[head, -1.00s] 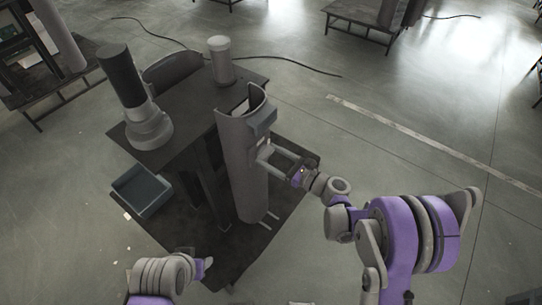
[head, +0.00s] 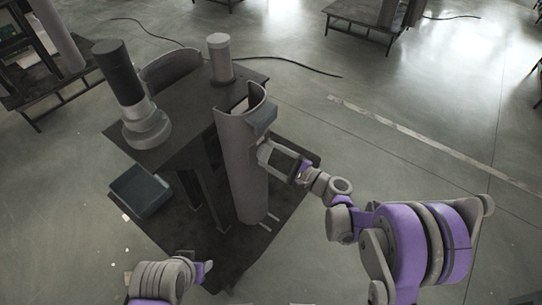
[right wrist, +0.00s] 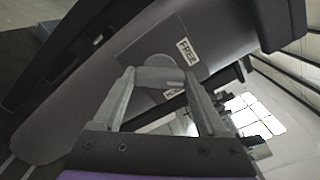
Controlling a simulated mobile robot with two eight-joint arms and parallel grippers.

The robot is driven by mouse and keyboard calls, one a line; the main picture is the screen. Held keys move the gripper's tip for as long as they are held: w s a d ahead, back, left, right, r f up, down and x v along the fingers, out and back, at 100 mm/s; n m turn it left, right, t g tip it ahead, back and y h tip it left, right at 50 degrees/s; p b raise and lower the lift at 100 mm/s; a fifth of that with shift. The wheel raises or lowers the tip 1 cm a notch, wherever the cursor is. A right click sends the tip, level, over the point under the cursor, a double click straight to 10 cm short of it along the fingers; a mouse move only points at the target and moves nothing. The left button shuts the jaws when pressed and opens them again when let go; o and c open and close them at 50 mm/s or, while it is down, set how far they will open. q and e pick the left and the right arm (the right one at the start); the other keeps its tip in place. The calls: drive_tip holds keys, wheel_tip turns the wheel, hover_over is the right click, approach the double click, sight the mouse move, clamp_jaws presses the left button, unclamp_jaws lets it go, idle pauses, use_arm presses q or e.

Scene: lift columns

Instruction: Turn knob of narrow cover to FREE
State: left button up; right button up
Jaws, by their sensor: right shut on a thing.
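The narrow cover (head: 240,165) is a tall grey curved shell standing upright at the table's near right edge. In the right wrist view its grey face (right wrist: 100,75) fills much of the picture, with a white FREE label (right wrist: 187,51) and a second label (right wrist: 173,93) partly hidden by a finger. The knob (right wrist: 160,76) is a grey piece between the fingertips, on the cover's face beside the labels. My right gripper (head: 262,151) is at the cover's right side, shut on the knob; its fingers also show in the right wrist view (right wrist: 158,78). My left gripper (head: 207,270) is low, away from the cover; its jaws are unclear.
The dark table (head: 185,115) bears a black-topped column (head: 120,75) on a grey base and a white-topped cylinder (head: 220,60). A blue-grey bin (head: 140,190) is on the floor to the left. A dark mat (head: 260,245) lies beneath. Floor to the right is open.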

drive_tip(key=shift+n, duration=4)
drive_tip(key=o, duration=1.3)
drive_tip(key=v, duration=1.1)
